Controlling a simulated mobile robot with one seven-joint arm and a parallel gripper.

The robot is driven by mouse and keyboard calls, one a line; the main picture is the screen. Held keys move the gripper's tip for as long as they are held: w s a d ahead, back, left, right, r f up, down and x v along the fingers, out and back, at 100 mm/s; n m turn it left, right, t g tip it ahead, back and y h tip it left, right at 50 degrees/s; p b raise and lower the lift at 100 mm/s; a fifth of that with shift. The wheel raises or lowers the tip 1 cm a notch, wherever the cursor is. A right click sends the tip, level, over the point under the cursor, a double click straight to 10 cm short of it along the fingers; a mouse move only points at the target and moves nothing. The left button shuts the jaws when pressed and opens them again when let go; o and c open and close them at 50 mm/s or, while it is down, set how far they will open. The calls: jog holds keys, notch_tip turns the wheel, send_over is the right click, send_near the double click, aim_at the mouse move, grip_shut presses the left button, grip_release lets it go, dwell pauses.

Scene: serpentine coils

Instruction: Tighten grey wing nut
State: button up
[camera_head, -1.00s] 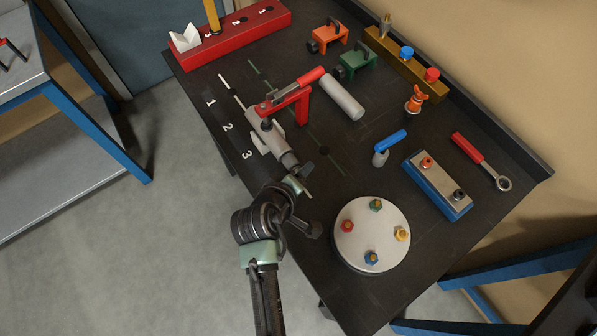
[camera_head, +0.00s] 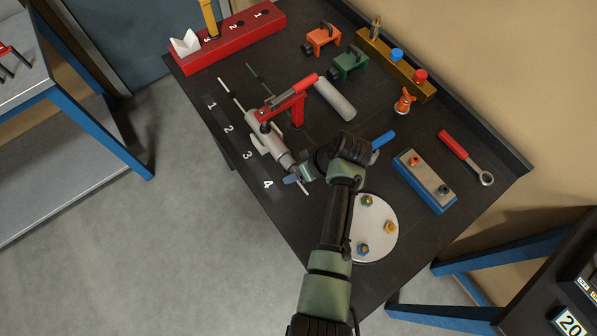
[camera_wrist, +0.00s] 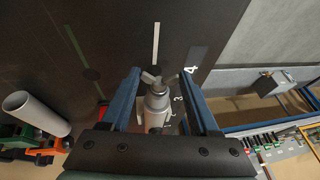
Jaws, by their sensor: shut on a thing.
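The grey wing nut (camera_wrist: 151,77) shows in the wrist view at the end of a grey cylindrical fitting (camera_wrist: 157,98), between my gripper's blue fingers. In the head view the fitting (camera_head: 270,140) lies on the dark bench beside the painted numbers, under a red toggle clamp (camera_head: 290,103). My gripper (camera_wrist: 160,75) is shut on the wing nut, one finger on each side of it. It also shows in the head view (camera_head: 298,177), at the near end of the fitting. The wing nut is mostly hidden there by my gripper. A pale rod (camera_wrist: 156,42) extends beyond the nut.
A loose grey cylinder (camera_head: 335,98) lies behind the clamp. A round pale plate (camera_head: 380,240) with coloured bolts is right of my arm. A blue-handled tool (camera_head: 383,139), a blue block (camera_head: 424,181) and a red-handled wrench (camera_head: 466,157) lie on the right.

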jog(key=g+y+b, duration=0.1)
jog(key=b, duration=0.2)
jog(key=f+m+g+y+b, duration=0.1)
jog(key=y+b, duration=0.1)
jog(key=b, duration=0.1)
jog(key=shift+w+d+f, duration=0.1)
jog(key=shift+w+d, duration=0.05)
jog(key=shift+d, duration=0.2)
jog(key=g+y+b, duration=0.1)
jog(key=y+b, duration=0.1)
jog(key=b, duration=0.2)
jog(key=shift+m+g, duration=0.3)
jog(key=shift+d+y+b, duration=0.1)
jog(key=shift+y+b, duration=0.4)
jog(key=shift+b, duration=0.05)
jog(key=o, duration=1.1)
jog(key=shift+r, duration=0.25)
jog(key=shift+d+r, duration=0.15)
jog(key=v, duration=1.2)
jog(key=shift+d, duration=0.3)
